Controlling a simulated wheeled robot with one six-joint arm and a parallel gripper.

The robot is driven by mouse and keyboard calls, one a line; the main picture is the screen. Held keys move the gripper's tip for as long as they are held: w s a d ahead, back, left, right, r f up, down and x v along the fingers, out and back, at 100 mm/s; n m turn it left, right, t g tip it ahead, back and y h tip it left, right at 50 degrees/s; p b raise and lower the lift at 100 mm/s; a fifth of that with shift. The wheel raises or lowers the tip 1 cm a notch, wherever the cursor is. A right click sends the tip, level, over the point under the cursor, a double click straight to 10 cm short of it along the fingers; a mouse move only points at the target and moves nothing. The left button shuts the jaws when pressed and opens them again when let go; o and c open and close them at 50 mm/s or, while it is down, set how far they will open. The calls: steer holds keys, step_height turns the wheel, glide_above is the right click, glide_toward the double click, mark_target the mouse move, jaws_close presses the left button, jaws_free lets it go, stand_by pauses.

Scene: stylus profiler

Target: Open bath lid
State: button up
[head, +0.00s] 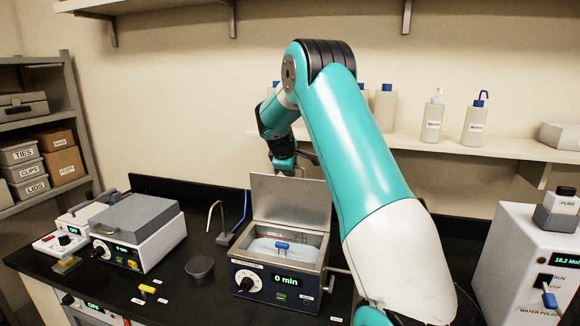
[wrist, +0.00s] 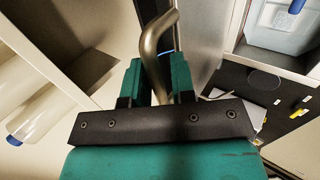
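The bath (head: 262,281) is a dark box with a steel rim, a dial and a "0 min" display, on the black bench. Its grey metal lid (head: 290,200) stands up, roughly upright, along the back edge, so the bath is open. My gripper (head: 286,165) is behind the top of the lid, partly hidden by it. In the wrist view, the bent metal lid handle (wrist: 155,45) runs between the two teal fingers of my gripper (wrist: 161,78), which look closed around it. The lid's face (wrist: 198,40) shows beside the handle as a grey panel.
Inside the bath is a pale tray with a blue handle (head: 282,245). A white hotplate-like unit (head: 138,230) stands to the left, and a water polisher (head: 520,260) to the right. A shelf with bottles (head: 432,120) hangs behind. A round dark disc (head: 199,267) lies left of the bath.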

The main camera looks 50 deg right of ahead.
steer(key=shift+o, duration=0.3)
steer(key=shift+w+a, duration=0.15)
steer(key=shift+w, duration=0.05)
steer(key=shift+r, duration=0.1)
steer(key=b+v, duration=0.5)
steer(key=v, duration=1.2)
steer(key=shift+s, duration=0.2)
